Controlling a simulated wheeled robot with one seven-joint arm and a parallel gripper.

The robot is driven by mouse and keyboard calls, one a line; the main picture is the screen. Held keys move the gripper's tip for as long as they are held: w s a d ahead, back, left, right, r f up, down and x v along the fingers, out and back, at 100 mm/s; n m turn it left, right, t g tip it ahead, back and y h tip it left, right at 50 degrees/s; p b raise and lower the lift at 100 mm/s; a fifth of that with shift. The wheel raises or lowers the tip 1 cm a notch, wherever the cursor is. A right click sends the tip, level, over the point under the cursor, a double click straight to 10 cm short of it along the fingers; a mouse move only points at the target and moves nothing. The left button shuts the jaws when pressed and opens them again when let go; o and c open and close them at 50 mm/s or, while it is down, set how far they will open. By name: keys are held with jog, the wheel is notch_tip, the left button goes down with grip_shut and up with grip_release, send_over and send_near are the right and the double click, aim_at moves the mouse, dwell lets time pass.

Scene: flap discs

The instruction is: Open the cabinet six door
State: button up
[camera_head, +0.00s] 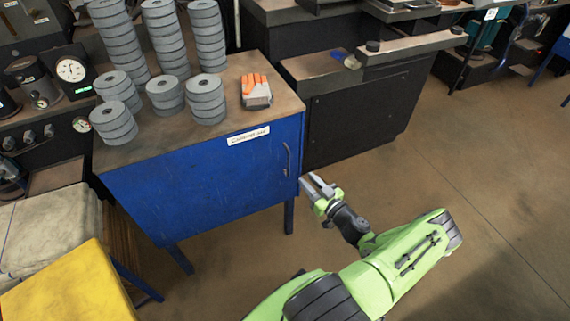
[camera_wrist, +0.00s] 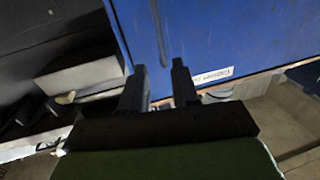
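The blue cabinet (camera_head: 205,185) stands upright with its door closed. A white label (camera_head: 248,135) is at the top of the door; its text is too small to read surely. A curved vertical handle (camera_head: 287,158) sits near the door's right edge. My gripper (camera_head: 309,181) is just right of the cabinet's front right edge, a little below the handle in the picture. In the wrist view my gripper (camera_wrist: 159,78) has its two fingers apart and nothing between them. The dark handle (camera_wrist: 160,32) shows ahead of the fingers against the blue door (camera_wrist: 220,35), apparently untouched.
Several stacks of grey discs (camera_head: 165,95) and an orange-and-grey glove (camera_head: 256,91) lie on the cabinet top. A black workbench (camera_head: 355,120) stands right of the cabinet. A yellow-covered surface (camera_head: 70,290) is at the lower left. The floor (camera_head: 490,175) at right is clear.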

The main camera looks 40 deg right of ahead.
aim_at(289, 162)
jog(key=w, duration=0.3)
jog(key=w+b, duration=0.1)
jog(key=w, duration=0.3)
jog(key=w+d+b, duration=0.1)
jog(key=w, duration=0.3)
jog(key=shift+w, duration=0.2)
jog(key=shift+c, duration=0.4)
grip_shut()
